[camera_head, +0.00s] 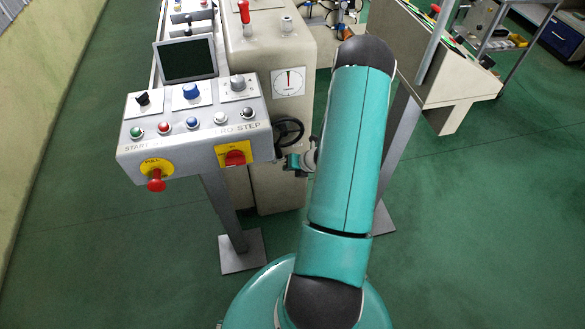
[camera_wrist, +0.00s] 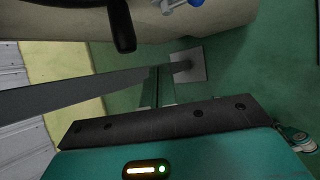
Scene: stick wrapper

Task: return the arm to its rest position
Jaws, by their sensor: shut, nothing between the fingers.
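My arm (camera_head: 346,150) rises from my body in the head view, a teal link with dark joints, bent over at the top. The arm hides most of its far end. A small teal and grey part of that end (camera_head: 296,162) shows left of the link, just below the black handwheel (camera_head: 288,133). In the wrist view, my gripper (camera_wrist: 158,72) is shut and empty, its narrow fingers pointing away over the green floor. A black handle (camera_wrist: 122,28) is close above the fingers, apart from them in the picture.
A control panel (camera_head: 195,122) with buttons and red knobs stands left of the arm on a grey post (camera_head: 222,210). The beige machine body (camera_head: 265,90) is behind it. A sloped beige unit (camera_head: 445,75) stands right. Green floor (camera_head: 480,220) is clear at right.

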